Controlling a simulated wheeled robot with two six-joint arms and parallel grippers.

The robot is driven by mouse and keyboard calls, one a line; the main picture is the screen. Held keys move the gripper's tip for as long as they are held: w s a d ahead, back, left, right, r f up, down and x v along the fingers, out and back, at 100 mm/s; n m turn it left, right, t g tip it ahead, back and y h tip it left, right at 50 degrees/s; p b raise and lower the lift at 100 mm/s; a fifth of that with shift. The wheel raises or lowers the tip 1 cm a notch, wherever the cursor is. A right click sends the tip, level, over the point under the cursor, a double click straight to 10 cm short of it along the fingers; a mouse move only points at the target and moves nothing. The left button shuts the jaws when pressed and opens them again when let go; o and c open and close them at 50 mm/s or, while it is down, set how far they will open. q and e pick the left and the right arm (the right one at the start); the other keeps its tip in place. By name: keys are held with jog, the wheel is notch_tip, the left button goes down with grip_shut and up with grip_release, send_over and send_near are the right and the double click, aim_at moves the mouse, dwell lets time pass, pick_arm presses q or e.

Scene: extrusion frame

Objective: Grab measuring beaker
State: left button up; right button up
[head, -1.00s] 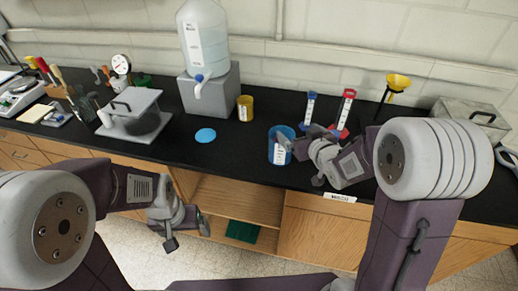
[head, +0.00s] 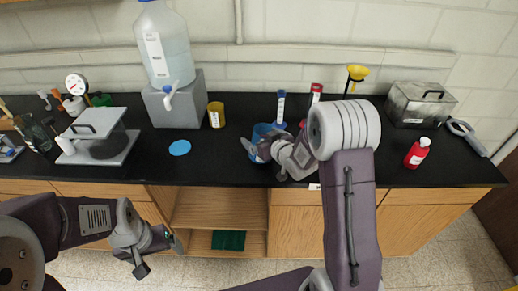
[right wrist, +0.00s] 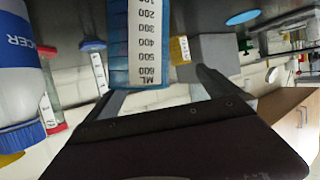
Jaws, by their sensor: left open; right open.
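The measuring beaker is blue with a white scale label. In the head view the beaker (head: 261,131) stands on the black counter, partly hidden by my right gripper (head: 263,164). In the right wrist view the beaker (right wrist: 118,45) shows its scale, and its near end lies in line with the gap between the open fingers of my right gripper (right wrist: 160,90). I cannot tell whether they touch it. My right gripper is open and empty. My left gripper (head: 159,257) is open and empty, low in front of the cabinet, away from the beaker.
A water jug (head: 164,45) stands on a grey block (head: 186,103). A blue cylinder (head: 280,106), red cylinder (head: 315,91), red bottle (head: 417,154) and metal box (head: 418,106) stand to the right.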

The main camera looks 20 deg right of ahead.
jog(key=shift+w+f+p, duration=0.7)
jog(key=shift+w+f, duration=0.05)
jog(key=shift+f, duration=0.1)
jog(key=x, duration=0.4)
jog(key=shift+w+d+f, duration=0.1)
jog(key=shift+w+f, duration=0.05)
jog(key=shift+f, duration=0.1)
jog(key=shift+w, duration=0.25)
jog(key=shift+s+r, duration=0.3)
jog(key=shift+s, duration=0.1)
jog(key=c, duration=0.7)
jog(key=shift+s+d+r, duration=0.1)
jog(key=shift+s+r, duration=0.05)
jog(key=shift+s, duration=0.05)
jog(key=c, duration=0.6)
grip_shut()
pick_arm(q)
jog(key=shift+w+d+r, duration=0.1)
jog(key=shift+w+r, duration=0.1)
jog(key=shift+r, duration=0.55)
